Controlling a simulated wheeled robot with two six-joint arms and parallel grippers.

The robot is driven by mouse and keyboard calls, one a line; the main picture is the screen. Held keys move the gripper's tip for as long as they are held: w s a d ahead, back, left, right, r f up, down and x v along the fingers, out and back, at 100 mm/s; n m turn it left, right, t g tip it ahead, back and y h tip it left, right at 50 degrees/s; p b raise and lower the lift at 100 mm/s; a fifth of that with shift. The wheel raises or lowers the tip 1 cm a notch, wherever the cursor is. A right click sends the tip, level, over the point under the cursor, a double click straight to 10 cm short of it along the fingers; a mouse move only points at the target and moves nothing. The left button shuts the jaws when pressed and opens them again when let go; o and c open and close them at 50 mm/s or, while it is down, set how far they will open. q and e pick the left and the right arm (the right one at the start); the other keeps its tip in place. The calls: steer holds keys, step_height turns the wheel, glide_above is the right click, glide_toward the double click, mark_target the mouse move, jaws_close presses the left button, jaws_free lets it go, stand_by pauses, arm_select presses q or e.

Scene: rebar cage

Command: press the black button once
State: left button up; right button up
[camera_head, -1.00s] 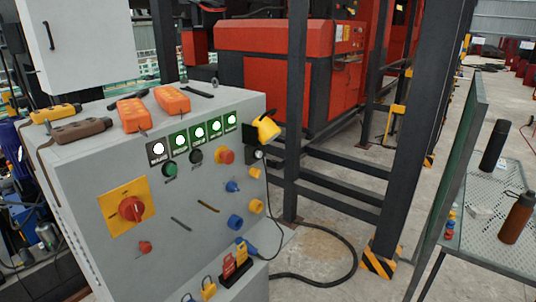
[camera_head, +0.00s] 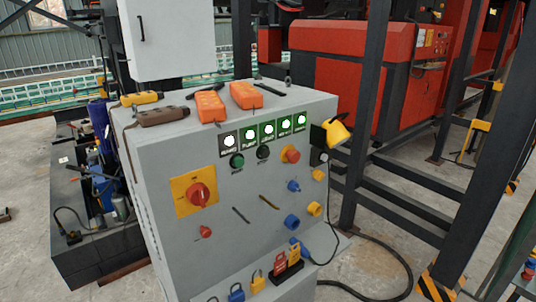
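The black button (camera_head: 263,152) is a small round knob on the sloping front of the grey control cabinet (camera_head: 150,190). It sits right of a green button (camera_head: 237,160) and left of a red button on a yellow base (camera_head: 291,155). A row of lit indicator lamps (camera_head: 267,131) is just above it; one has a dark surround, the others green. A red rotary switch on a yellow plate (camera_head: 196,194) is lower left. Neither of my grippers shows in the head view, and nothing covers the black button.
Orange remote controls (camera_head: 210,106) and yellow and brown ones lie on the cabinet top. Yellow and blue plugs and sockets (camera_head: 292,221) and padlocks are on the lower right front. A black cable (camera_head: 395,290) lies on the floor. Dark steel posts (camera_head: 365,110) stand right of the cabinet.

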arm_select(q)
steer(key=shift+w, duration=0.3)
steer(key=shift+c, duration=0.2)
